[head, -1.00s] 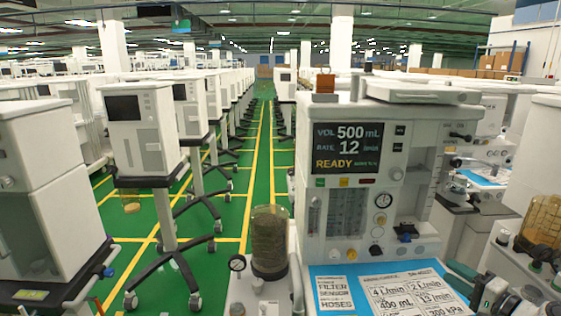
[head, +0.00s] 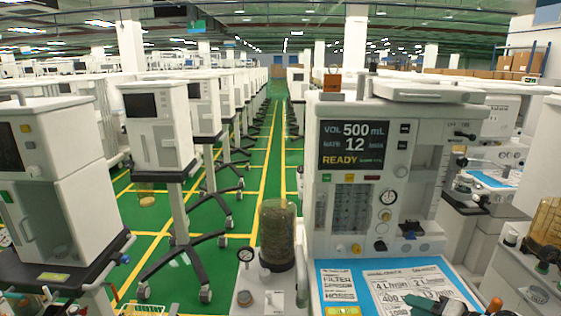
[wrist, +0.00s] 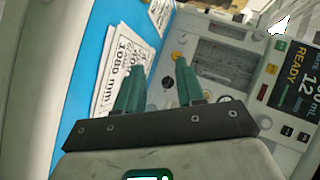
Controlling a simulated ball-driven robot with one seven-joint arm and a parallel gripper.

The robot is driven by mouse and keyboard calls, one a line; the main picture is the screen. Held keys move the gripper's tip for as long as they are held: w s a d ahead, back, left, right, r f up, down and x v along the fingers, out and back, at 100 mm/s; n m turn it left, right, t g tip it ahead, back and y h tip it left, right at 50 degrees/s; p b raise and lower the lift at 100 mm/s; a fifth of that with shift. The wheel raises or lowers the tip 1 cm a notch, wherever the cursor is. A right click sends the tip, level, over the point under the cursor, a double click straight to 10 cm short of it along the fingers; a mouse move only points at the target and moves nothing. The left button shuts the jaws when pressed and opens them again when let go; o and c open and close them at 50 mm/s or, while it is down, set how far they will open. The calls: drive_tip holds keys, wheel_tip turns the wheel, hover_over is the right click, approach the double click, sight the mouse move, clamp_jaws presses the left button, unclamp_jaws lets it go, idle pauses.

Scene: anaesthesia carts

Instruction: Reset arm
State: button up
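My gripper (wrist: 160,68) shows in the wrist view. Its two green fingers stand apart with nothing between them, so it is open and empty. It is above the anaesthesia cart (head: 432,150), over the edge of the blue work surface (wrist: 88,75). Printed cards (wrist: 122,62) lie beyond the left finger, and the cart's front panel (wrist: 225,62) is past the right one. The cart's dark screen (head: 354,145) reads 500 mL, 12 and READY.
A glass canister (head: 277,232) and a small gauge (head: 245,254) stand left of the screen. Rows of white carts (head: 155,125) on wheeled stands fill the left. A green aisle (head: 262,170) with yellow lines runs clear between rows. Another canister (head: 545,222) is at the right edge.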

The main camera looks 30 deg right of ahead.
drive_tip(key=a+f+n+g+y, duration=0.1)
drive_tip(key=a+f+n+g, duration=0.15)
drive_tip(key=a, duration=0.55)
drive_tip(key=a+f+n+g, duration=0.2)
drive_tip(key=a+f+n, duration=0.15)
drive_tip(key=a, duration=0.35)
drive_tip(key=s+a+r+n+g+h, duration=0.1)
drive_tip(key=s+a+n+g, duration=0.1)
drive_tip(key=s+a+n, duration=0.35)
drive_tip(key=s+a+r+n+g+h, duration=0.1)
drive_tip(key=s+a+n+g, duration=0.1)
drive_tip(key=a, duration=0.7)
drive_tip(key=s+f+g+b, duration=0.2)
drive_tip(key=s+f+b, duration=0.2)
drive_tip(key=f, duration=0.4)
drive_tip(key=s+d+f+g+b, duration=0.1)
drive_tip(key=s+f+g+b, duration=0.1)
drive_tip(key=s+f+b, duration=0.3)
wheel_tip(320, 180, down, 3)
drive_tip(key=shift+s+r, duration=0.15)
drive_tip(key=shift+s, duration=0.65)
